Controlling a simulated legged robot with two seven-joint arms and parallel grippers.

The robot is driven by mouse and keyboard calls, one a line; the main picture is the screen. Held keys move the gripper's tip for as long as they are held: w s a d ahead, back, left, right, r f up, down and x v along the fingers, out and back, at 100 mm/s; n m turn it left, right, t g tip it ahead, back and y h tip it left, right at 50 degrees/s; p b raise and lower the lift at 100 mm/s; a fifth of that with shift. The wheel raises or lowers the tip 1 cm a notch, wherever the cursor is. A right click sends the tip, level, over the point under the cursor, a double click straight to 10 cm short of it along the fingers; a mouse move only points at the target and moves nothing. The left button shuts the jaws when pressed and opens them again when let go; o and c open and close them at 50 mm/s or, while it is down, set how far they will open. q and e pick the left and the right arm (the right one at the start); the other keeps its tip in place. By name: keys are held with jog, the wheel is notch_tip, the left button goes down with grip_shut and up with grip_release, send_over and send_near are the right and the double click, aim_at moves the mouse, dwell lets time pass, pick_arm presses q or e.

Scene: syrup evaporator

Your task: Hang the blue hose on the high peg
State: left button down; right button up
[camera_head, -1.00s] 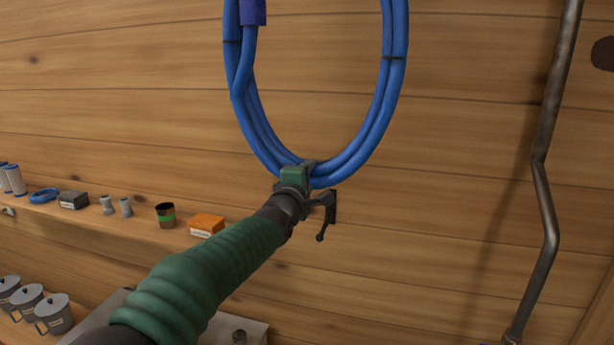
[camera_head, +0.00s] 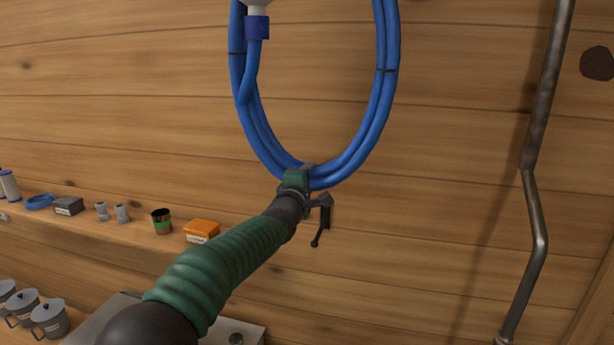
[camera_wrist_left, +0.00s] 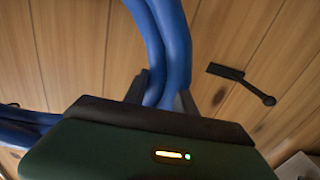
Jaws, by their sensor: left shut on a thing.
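The blue hose (camera_head: 378,110) is a coiled loop in front of the plank wall in the head view. Its top is cut off by the frame, and a dark blue sleeve with a white fitting shows at upper left. My left gripper (camera_head: 307,174) is shut on the bottom of the loop. In the left wrist view, hose strands (camera_wrist_left: 168,45) run up from between the fingers, with more hose at the left edge. A dark peg (camera_head: 322,220) is on the wall just right of and below the gripper; it also shows in the wrist view (camera_wrist_left: 238,80). My right gripper is out of view.
A bent metal pipe (camera_head: 532,190) runs down the right side. A wooden shelf (camera_head: 120,232) at left holds an orange box (camera_head: 202,231), a dark cup (camera_head: 161,221) and other small items. Lidded pots (camera_head: 48,319) stand below. Bare wall lies between hose and pipe.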

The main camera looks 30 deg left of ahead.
pick_arm(q)
jog(key=shift+w+a+r+p, duration=0.2)
jog(key=shift+w+p, duration=0.15)
jog(key=shift+w, duration=0.2)
jog(key=shift+w+a+r+p, duration=0.1)
jog(key=shift+w+r+p, duration=0.1)
jog(key=shift+w+p, duration=0.25)
jog(key=p+x, duration=0.9)
jog(key=x, duration=0.1)
jog(key=shift+f, duration=0.2)
jog(key=shift+d, duration=0.1)
jog(key=shift+s, duration=0.1)
